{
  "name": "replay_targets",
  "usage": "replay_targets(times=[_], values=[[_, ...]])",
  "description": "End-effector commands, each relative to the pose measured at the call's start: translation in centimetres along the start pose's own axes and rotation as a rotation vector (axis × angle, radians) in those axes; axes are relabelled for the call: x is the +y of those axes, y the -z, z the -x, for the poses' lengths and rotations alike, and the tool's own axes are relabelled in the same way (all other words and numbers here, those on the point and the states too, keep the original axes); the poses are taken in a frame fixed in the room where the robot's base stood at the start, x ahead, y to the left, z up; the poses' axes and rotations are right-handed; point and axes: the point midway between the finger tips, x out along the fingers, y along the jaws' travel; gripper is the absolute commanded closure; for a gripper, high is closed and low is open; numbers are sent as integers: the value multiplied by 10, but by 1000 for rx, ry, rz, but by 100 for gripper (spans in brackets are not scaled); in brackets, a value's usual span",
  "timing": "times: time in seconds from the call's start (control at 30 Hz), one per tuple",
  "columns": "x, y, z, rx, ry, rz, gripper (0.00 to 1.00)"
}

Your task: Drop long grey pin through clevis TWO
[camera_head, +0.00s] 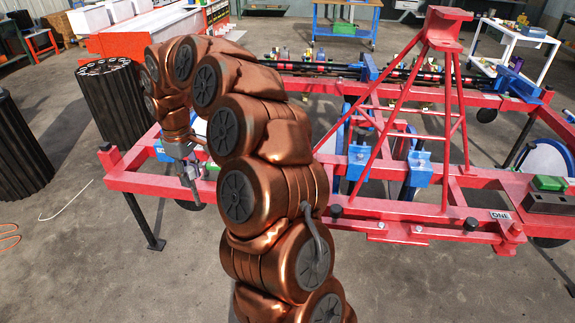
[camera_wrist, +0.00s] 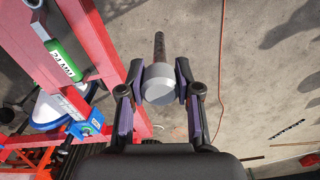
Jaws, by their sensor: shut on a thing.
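My gripper (camera_wrist: 160,80) is shut on the long grey pin (camera_wrist: 158,86). In the wrist view the pin has a wide pale grey head between the purple pads and a darker, brownish shank pointing away. In the head view my gripper (camera_head: 190,185) is at the left end of the red frame (camera_head: 270,200), above the floor level; its exact gap to the frame is unclear. Clevis TWO cannot be identified for certain; no readable TWO label shows. A ONE label (camera_head: 501,216) is on the frame's right end. The pin looks apart from the frame in the wrist view.
A green block (camera_wrist: 64,60) with white lettering lies along the red frame in the wrist view, near a blue bracket (camera_wrist: 90,122). A tall red A-shaped stand (camera_head: 405,120) rises from the frame. Black ribbed drums (camera_head: 115,105) stand at left. Concrete floor is open in front.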

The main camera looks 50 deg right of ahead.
Motion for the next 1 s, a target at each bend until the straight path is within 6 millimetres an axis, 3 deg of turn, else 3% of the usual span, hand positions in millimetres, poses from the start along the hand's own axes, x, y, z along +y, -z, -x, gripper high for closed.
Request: replay_targets(times=[0.2,0.6,0.8,1.0], values=[[51,-49,-6,1,-2,275,100],[116,-144,-21,3,1,807,100],[135,-187,-28,6,2,1052,100],[144,-212,-32,9,-1,1202,100]])
